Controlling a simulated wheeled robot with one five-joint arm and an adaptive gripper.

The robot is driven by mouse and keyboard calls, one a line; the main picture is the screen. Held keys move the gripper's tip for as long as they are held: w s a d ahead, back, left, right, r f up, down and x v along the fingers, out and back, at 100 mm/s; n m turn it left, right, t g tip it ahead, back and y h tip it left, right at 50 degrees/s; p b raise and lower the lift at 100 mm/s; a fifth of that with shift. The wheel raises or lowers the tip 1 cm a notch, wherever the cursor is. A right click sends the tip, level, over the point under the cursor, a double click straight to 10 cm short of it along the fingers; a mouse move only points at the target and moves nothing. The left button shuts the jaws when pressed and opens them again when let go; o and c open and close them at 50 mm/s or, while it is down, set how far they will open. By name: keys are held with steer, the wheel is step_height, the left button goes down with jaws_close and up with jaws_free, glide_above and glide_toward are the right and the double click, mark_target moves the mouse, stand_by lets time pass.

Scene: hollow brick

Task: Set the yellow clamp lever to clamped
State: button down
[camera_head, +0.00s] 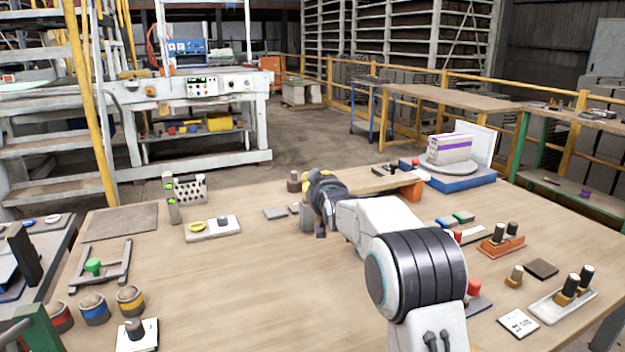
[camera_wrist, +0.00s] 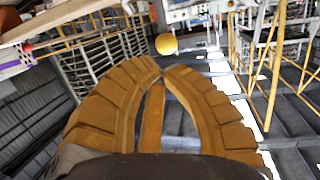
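My gripper (camera_head: 312,178) is above the far middle of the wooden table in the head view, with the arm reaching to it from the lower right. In the wrist view its two ribbed yellow-brown fingers (camera_wrist: 162,68) curve together and their tips nearly meet, with nothing clearly held between them. A round yellow knob (camera_wrist: 166,44) shows just beyond the fingertips in the wrist view, apart from them in the picture. I cannot tell whether it belongs to the yellow clamp lever. No lever shows clearly in the head view; my gripper and arm hide part of the table.
A grey cylinder (camera_head: 307,216) stands close below my gripper. A perforated block (camera_head: 190,188) and a white plate with a yellow ring (camera_head: 230,234) lie left. An orange block (camera_head: 411,190) and a blue base with a turntable (camera_head: 462,182) stand right. The front-left middle is clear.

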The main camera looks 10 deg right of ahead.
steer(key=w+f, duration=0.1)
steer(key=w, duration=0.5)
steer(key=shift+w+f, duration=0.1)
stand_by(0.3)
steer(key=shift+p, duration=0.55)
